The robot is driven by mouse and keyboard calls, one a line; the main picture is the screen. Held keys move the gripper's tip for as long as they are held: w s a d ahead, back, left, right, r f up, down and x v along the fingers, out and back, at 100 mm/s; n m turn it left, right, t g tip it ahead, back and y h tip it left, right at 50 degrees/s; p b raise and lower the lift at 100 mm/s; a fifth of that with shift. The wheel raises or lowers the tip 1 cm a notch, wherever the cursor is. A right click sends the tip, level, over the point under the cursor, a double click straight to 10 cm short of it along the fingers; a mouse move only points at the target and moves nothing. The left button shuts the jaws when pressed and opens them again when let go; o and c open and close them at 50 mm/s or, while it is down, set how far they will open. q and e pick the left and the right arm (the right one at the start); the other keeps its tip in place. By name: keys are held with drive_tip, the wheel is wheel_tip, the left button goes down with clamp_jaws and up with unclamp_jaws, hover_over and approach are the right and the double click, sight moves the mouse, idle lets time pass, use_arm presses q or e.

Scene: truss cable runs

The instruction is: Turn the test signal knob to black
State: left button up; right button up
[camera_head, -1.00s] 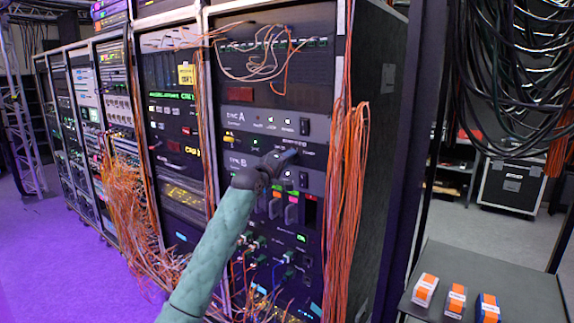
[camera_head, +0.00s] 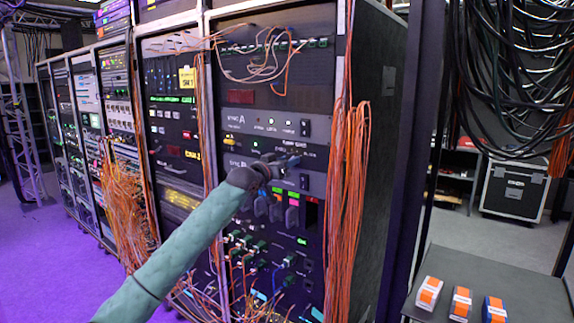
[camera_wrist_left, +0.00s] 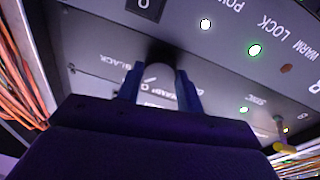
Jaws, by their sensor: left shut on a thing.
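My left gripper (camera_head: 288,161) reaches the narrow panel between the SYNC A and SYNC B units in the middle of the rack. In the left wrist view its two blue fingers (camera_wrist_left: 159,88) are shut on the sides of the grey test signal knob (camera_wrist_left: 157,71). A BLACK label (camera_wrist_left: 114,61) is printed on the panel beside the knob and reads upside down there. More lettering shows partly between the fingers. The knob's pointer cannot be made out for certain. In the head view the gripper hides the knob. My right gripper is out of view.
Orange cable bundles (camera_head: 347,190) hang down the rack's right edge, close to the gripper. Lit indicators and a small yellow part (camera_wrist_left: 284,147) sit on the panel nearby.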

use_arm(q)
drive_tip(key=m, duration=0.4)
drive_tip(key=shift+f, duration=0.15)
idle(0.4)
drive_tip(key=o, duration=1)
drive_tip(key=shift+w, duration=0.1)
drive_tip(key=shift+b+v, duration=1)
drive_tip(key=shift+v, duration=2.95)
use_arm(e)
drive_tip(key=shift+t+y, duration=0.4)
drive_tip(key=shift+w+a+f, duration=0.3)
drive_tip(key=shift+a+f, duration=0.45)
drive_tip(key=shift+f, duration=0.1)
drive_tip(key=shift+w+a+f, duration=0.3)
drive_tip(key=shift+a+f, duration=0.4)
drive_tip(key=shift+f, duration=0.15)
